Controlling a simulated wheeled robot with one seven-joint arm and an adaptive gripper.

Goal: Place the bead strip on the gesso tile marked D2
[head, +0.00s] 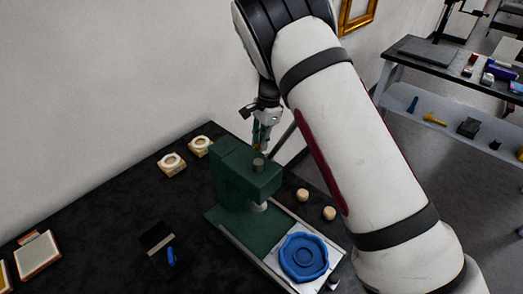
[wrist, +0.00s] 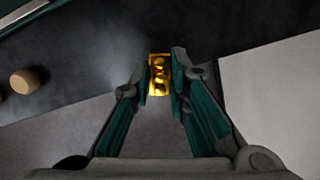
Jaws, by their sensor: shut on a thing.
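My gripper (wrist: 159,82) is shut on the gold bead strip (wrist: 159,70), which shows rounded beads between the green-padded fingertips. In the head view my gripper (head: 262,138) is behind the green press, and the strip is mostly hidden there. In the wrist view the strip appears over the edge of the dark table. A pale square tile with a brown border (head: 38,254) lies at the left of the table, and part of another (head: 5,276) shows at the picture edge. No D2 marking is readable, so I cannot tell which tile is D2.
The green press (head: 240,190) stands mid-table with a blue round mould (head: 303,256) on its plate. Two cream ring pieces (head: 172,164) sit behind it, and two wooden plugs (head: 302,195) at its right. A dark tray with a blue item (head: 160,250) lies left.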

